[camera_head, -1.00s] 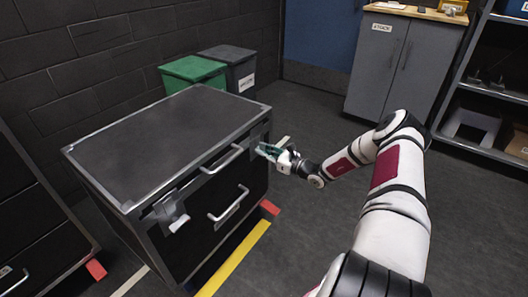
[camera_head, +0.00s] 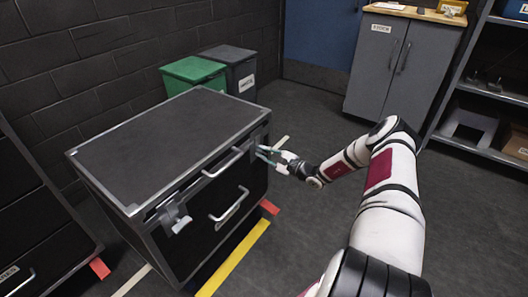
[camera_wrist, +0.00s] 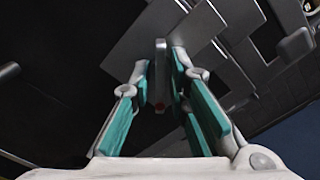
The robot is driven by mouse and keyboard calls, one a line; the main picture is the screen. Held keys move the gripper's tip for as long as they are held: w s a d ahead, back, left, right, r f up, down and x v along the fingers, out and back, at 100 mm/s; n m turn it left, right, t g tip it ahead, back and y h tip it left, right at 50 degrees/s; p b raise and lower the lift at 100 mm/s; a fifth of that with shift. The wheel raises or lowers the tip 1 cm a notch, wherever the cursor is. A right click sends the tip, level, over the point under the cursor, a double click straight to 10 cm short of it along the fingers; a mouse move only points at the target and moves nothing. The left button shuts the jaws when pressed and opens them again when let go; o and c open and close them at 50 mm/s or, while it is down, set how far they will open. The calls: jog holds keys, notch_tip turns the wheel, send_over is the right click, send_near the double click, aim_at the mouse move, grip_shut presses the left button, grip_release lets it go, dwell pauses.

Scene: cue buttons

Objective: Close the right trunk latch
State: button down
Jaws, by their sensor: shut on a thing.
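The black trunk (camera_head: 150,145) with grey metal edges stands at left centre, its lid down. The left latch (camera_head: 178,218) hangs on its front near the left corner. My gripper (camera_head: 262,154) is at the right end of the trunk's front, by the right latch. In the wrist view, my gripper (camera_wrist: 161,68) has its teal-padded fingers on both sides of a narrow grey latch tab (camera_wrist: 161,62) and is shut on it. The right latch is too small in the head view to tell its position.
Two silver handles, upper (camera_head: 224,163) and lower (camera_head: 229,204), stick out from the trunk's front. A green bin (camera_head: 193,72) and a grey bin (camera_head: 238,70) stand behind it. A yellow floor stripe (camera_head: 232,260) runs in front. The floor to the right is clear.

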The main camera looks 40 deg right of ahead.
jog(key=n+p, duration=0.2)
jog(key=n, duration=0.3)
jog(key=shift+r, duration=0.1)
jog(key=shift+n+p, duration=0.85)
jog(key=shift+n, duration=1.25)
jog(key=c, duration=1.8)
grip_release()
jog(key=shift+o, duration=0.2)
jog(key=v, duration=1.2)
